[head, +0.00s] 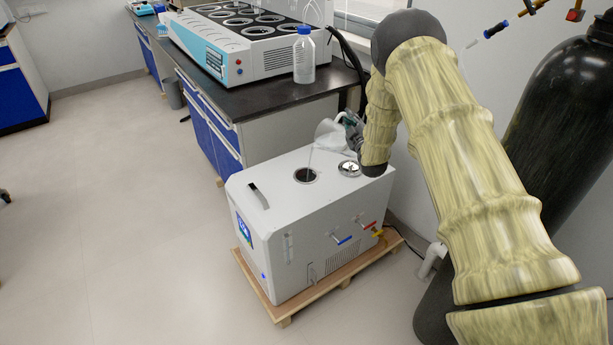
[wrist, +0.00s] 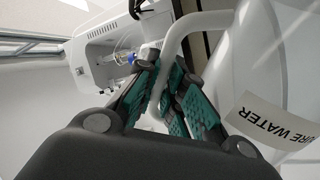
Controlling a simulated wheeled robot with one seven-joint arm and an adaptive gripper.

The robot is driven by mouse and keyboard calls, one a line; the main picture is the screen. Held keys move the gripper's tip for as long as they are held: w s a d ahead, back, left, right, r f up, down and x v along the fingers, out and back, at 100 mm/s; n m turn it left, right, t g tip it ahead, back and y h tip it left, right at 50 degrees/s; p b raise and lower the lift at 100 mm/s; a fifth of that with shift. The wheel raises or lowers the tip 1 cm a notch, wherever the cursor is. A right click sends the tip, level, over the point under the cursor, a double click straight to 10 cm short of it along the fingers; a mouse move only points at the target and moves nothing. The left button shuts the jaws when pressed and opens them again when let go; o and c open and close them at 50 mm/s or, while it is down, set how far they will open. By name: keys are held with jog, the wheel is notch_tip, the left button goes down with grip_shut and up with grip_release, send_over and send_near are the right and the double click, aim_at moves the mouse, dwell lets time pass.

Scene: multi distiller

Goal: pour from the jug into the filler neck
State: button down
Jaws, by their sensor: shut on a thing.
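The jug (head: 327,131) is translucent white and tilted, its mouth toward the lower left, above the white machine. A thin clear stream (head: 309,163) runs from its lip down to the filler neck (head: 306,175), a dark round opening in the machine's top. My gripper (head: 352,127) is shut on the jug's handle, just right of the jug. In the wrist view, the teal-padded fingers of my gripper (wrist: 166,82) close around the pale handle (wrist: 174,50), and the jug's body (wrist: 285,75) carries a "PURE WATER" label. The water level inside cannot be told.
The white machine (head: 285,222) stands on a wooden pallet (head: 325,294). A round silvery cap (head: 349,168) lies on its top, right of the neck. Behind is a dark bench (head: 272,97) with a clear bottle (head: 304,62). A black cylinder (head: 560,130) stands at right; floor at left is clear.

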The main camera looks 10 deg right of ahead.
jog(key=shift+a+f+n, duration=0.1)
jog(key=shift+a+n, duration=0.2)
jog(key=shift+n, duration=0.1)
dwell(1.7)
dwell(0.3)
jog(key=shift+d+r, duration=0.25)
jog(key=d+m, duration=0.1)
jog(key=m, duration=0.1)
jog(key=d+f+m, duration=0.1)
jog(key=m, duration=0.1)
jog(key=d+m+h, duration=0.1)
jog(key=d+m, duration=0.1)
jog(key=shift+w+f+g+b, duration=0.25)
jog(key=shift+f+g+b, duration=0.05)
jog(key=shift+f+b, duration=0.1)
jog(key=shift+d, duration=0.1)
jog(key=shift+m, duration=0.3)
